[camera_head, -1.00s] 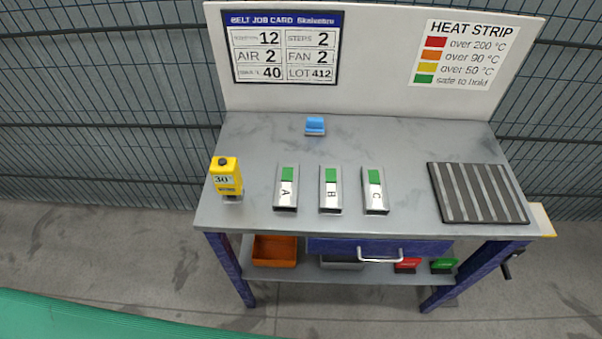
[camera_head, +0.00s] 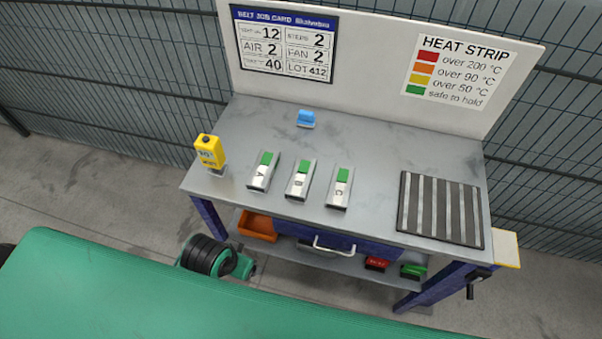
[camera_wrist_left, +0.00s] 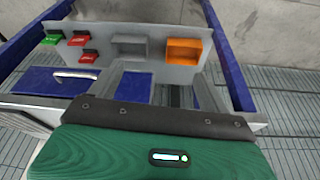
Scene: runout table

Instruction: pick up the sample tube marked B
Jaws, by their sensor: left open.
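The sample tube marked B (camera_head: 298,184) is a silvery, block-like piece with a green strip at its far end. It lies on the grey table (camera_head: 360,150) in the head view, between tube A (camera_head: 262,174) on its left and tube C (camera_head: 339,190) on its right, apart from both. Both of those also show green strips. My left gripper (camera_wrist_left: 160,72) shows in the left wrist view, open and empty. That view is upside down and faces the table's drawer and lower shelf; no tube shows there. My right gripper is not in view.
A yellow device (camera_head: 210,151) stands left of the tubes, a blue piece (camera_head: 306,118) behind them, and a ribbed dark mat (camera_head: 441,209) lies right. Below are an orange bin (camera_head: 257,226) and a drawer handle (camera_head: 334,245).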

